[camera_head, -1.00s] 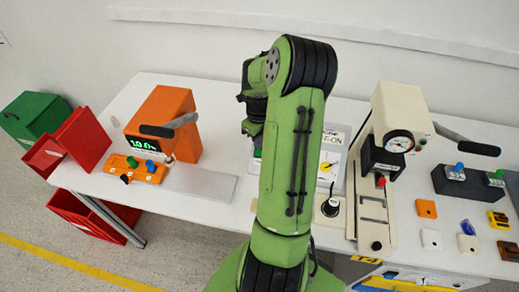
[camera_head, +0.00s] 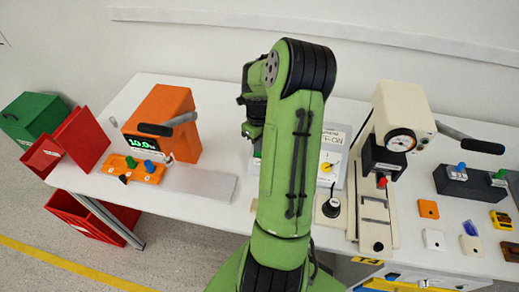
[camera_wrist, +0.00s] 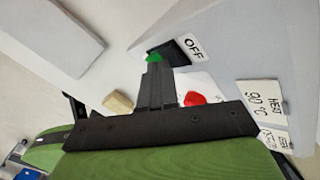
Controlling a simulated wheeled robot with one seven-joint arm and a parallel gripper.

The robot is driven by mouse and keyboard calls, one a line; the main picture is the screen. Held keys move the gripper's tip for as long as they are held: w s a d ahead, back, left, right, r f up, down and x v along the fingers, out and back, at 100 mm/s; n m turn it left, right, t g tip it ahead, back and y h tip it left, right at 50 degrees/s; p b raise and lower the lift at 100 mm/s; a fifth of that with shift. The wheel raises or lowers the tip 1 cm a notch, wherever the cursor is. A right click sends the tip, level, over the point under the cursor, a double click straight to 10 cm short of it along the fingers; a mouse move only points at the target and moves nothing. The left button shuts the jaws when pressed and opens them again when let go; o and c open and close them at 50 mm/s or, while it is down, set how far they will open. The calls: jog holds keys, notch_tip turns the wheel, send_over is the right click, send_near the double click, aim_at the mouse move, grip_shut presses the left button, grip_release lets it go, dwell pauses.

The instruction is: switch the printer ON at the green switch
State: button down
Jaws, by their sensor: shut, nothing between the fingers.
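The green switch (camera_wrist: 154,58) shows in the wrist view at the tips of my gripper (camera_wrist: 155,74). Its black base (camera_wrist: 168,50) carries a white OFF label (camera_wrist: 191,46) on the right. My gripper is shut and empty, its fingers pointing at the green knob and partly covering it. I cannot tell whether the tips touch it. In the head view my arm hides most of the panel, and only a sliver of the green switch (camera_head: 257,153) shows beside the arm.
A red knob (camera_wrist: 195,98) sits right of my fingers, with printed white labels (camera_wrist: 262,97) beyond it. A tan block (camera_wrist: 118,102) lies to the left. The cream press (camera_head: 405,115) stands right of my arm, the orange machine (camera_head: 165,118) left. A grey plate (camera_head: 200,182) lies flat on the table.

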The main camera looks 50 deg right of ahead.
notch_tip(320, 180, up, 7)
jog(key=p, duration=0.5)
dwell(0.4)
jog(key=w+a+r+n+t+h, duration=0.1)
jog(key=w+a+r+n+h, duration=0.1)
jog(key=a+r+n, duration=1.25)
jog(key=s+a+r+n+t+y, duration=0.1)
jog(key=s+a+n+t, duration=0.1)
jog(key=s+a+n, duration=0.3)
jog(key=s+a+r+n+t+y, duration=0.1)
jog(key=s+a+n, duration=0.4)
jog(key=a+n, duration=0.6)
jog(key=r+n+t, duration=0.1)
jog(key=n, duration=0.6)
jog(key=shift+s+r+t, duration=0.3)
jog(key=shift+s, duration=0.1)
